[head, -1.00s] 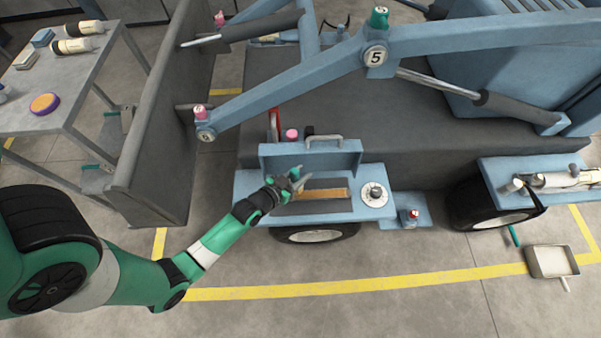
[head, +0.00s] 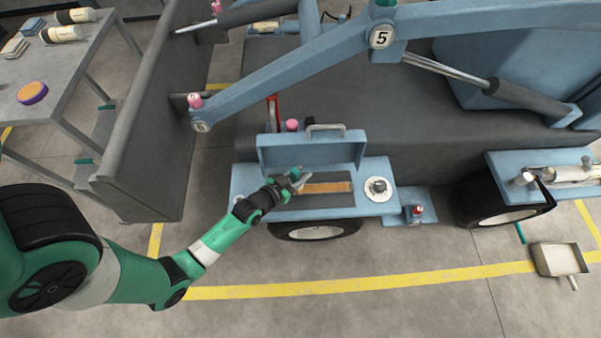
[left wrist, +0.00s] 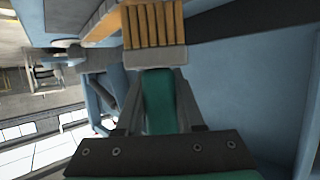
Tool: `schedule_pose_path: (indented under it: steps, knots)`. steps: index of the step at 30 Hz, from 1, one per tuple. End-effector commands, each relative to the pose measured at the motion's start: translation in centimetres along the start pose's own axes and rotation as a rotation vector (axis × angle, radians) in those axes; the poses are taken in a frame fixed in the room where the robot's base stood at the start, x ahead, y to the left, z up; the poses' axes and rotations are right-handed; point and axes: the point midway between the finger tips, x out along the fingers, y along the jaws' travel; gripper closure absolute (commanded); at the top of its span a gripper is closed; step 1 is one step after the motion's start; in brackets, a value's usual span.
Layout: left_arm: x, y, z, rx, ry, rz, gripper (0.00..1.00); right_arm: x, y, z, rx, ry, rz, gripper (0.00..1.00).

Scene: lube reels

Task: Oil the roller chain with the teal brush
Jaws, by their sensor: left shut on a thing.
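My left gripper (head: 295,181) is at the left end of the open blue box (head: 320,209) on the machine's side. In the left wrist view it is shut on the teal handle (left wrist: 158,100) of the brush. The brush has a pale grey ferrule (left wrist: 155,58) and tan bristles (left wrist: 155,25) pointing away from the gripper. An amber-brown strip (head: 328,187), which looks like the roller chain, lies along the dark slot in the box. The bristles are close to it; I cannot tell whether they touch. My right gripper is not in view.
The raised blue lid (head: 312,152) stands behind the slot. A round dial (head: 378,188) is at its right. A blue boom (head: 290,75) crosses above. A tray (head: 560,259) lies on the floor at right. A grey table (head: 65,75) stands at left.

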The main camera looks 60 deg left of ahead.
Motion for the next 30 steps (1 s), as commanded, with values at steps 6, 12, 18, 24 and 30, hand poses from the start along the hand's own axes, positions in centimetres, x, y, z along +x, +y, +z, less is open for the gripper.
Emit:
schedule_pose_path:
  steps: [6,12,18,24,30]
  knots:
    - [0.1,0.0,0.1,0.0,0.001,0.0,1.0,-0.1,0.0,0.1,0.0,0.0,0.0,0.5]
    - [0.2,0.0,0.4,0.0,0.001,0.0,1.0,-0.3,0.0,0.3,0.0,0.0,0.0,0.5]
    - [0.3,0.0,0.7,0.0,0.001,0.0,1.0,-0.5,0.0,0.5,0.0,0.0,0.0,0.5]
    - [0.4,0.0,0.9,0.0,0.001,0.0,1.0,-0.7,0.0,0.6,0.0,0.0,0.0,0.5]
    - [0.5,0.0,1.2,0.0,0.001,0.0,1.0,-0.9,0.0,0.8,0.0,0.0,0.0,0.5]
